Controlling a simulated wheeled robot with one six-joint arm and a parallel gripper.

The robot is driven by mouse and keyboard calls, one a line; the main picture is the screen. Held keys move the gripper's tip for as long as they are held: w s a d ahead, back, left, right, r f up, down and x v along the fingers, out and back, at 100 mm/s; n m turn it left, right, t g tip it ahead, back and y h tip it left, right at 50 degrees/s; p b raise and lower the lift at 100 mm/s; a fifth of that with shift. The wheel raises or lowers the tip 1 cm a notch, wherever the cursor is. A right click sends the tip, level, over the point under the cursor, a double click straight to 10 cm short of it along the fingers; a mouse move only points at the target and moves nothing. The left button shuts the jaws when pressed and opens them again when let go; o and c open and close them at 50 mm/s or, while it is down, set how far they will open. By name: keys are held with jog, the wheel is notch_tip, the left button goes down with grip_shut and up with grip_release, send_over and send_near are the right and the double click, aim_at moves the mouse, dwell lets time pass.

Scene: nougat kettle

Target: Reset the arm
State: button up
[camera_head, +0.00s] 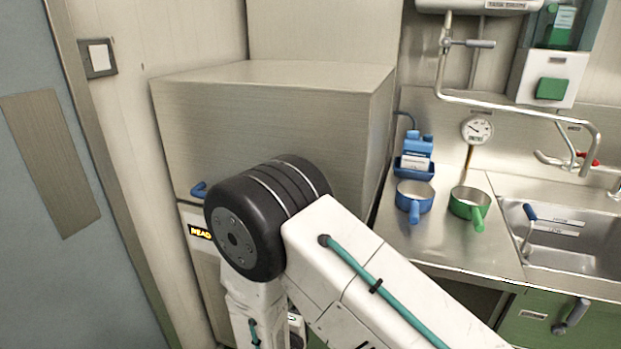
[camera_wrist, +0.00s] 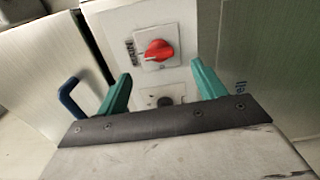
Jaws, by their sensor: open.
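My gripper (camera_wrist: 158,90) shows in the wrist view with its two green fingers spread apart and nothing between them. Beyond the fingers is a white panel with a red rotary knob (camera_wrist: 159,50) on a pale plate. I cannot tell whether the fingers touch the panel, but a gap seems to show. In the head view my white arm with its black joint is bent in front of the steel cabinet (camera_head: 260,120), and my gripper is hidden there.
A blue handle (camera_wrist: 70,98) sticks out left of the panel. On the steel counter (camera_head: 440,245) at right stand a blue pan (camera_head: 413,194), a green pan (camera_head: 468,202), a blue device (camera_head: 416,158) and a dial gauge (camera_head: 477,130). A sink (camera_head: 570,235) lies farther right.

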jog(key=s+d+r+m+g+h, duration=0.1)
jog(key=s+d+r+g+h, duration=0.1)
jog(key=s+d+r+g, duration=0.3)
jog(key=s+d+r+m+g+h, duration=0.25)
jog(key=d+r+g, duration=0.2)
jog(key=d, duration=0.25)
jog(key=s+d+r+m+g+h, duration=0.1)
jog(key=s+d+r+g+h, duration=0.3)
jog(key=d, duration=0.3)
jog(key=s+d+r+m+g+y, duration=0.1)
jog(key=s+d+r+m+y, duration=0.3)
jog(key=s+r+y, duration=0.3)
jog(key=s+d+r+m+g+y, duration=0.1)
jog(key=s+d+r+m+y, duration=0.3)
jog(key=s+r, duration=0.5)
notch_tip(320, 180, up, 3)
jog(key=m+y, duration=0.2)
jog(key=y, duration=0.1)
jog(key=shift+d+r+y, duration=0.2)
jog(key=shift+d+y, duration=0.1)
jog(key=shift+y, duration=0.05)
